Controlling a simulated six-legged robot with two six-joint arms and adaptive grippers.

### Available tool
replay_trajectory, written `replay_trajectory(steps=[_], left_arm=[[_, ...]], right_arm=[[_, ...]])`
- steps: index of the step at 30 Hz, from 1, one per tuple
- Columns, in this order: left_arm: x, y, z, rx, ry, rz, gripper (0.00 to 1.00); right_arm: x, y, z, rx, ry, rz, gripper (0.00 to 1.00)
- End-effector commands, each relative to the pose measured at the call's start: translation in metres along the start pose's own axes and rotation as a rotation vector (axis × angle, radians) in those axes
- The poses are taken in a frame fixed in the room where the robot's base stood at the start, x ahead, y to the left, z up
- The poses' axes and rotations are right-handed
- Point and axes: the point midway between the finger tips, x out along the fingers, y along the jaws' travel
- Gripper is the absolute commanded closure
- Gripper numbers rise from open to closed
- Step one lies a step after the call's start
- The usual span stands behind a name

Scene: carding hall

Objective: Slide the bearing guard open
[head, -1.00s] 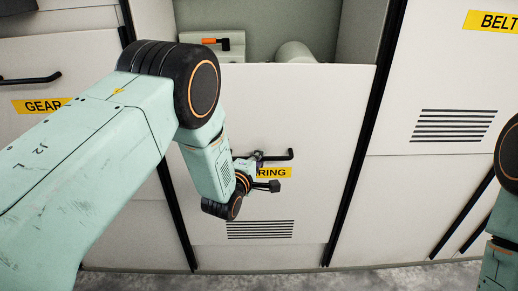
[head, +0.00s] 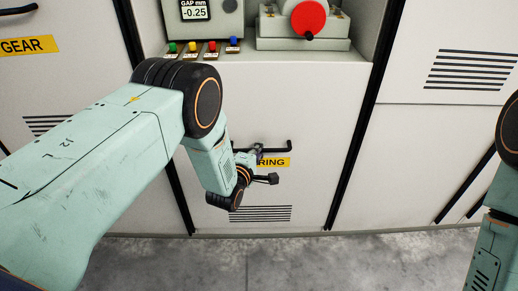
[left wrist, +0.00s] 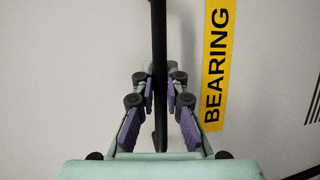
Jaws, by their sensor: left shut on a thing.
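The bearing guard (head: 310,105) is a pale flat panel with a yellow label (head: 276,162), partly hidden by my gripper in the head view. The label reads BEARING in the left wrist view (left wrist: 215,70). A black bar handle (head: 280,149) sticks out above the label. My left gripper (head: 257,158) is shut on this handle. In the left wrist view the handle (left wrist: 159,50) runs between the purple-padded fingers (left wrist: 160,105). The bay above the guard's top edge is open. My right gripper is out of view; only part of that arm shows at the right edge.
Above the guard are a gap gauge (head: 207,10) reading -0.25, several coloured buttons (head: 212,46) and a red disc (head: 308,18) on a pale base. Dark posts flank the guard. A GEAR panel (head: 30,45) is at left. The grey floor (head: 300,262) below is clear.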

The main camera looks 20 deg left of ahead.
Motion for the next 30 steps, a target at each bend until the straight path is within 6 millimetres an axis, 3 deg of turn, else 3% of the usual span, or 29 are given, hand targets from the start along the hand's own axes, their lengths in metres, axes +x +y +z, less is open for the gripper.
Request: replay_trajectory(steps=[11, 12, 19, 30], left_arm=[[0.0000, -0.0015, 0.0008, 0.001, -0.002, -0.002, 1.00], [0.0000, -0.0014, 0.0008, 0.001, -0.002, -0.002, 0.85], [0.0002, -0.0007, 0.0004, 0.000, -0.001, 0.000, 0.66], [-0.0021, -0.0004, 0.0000, 0.000, 0.000, 0.001, 0.64]], right_arm=[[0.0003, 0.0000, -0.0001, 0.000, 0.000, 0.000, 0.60], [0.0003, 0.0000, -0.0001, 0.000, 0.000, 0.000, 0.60], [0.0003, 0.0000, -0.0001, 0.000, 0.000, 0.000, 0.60], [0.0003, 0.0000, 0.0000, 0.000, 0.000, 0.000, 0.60]])
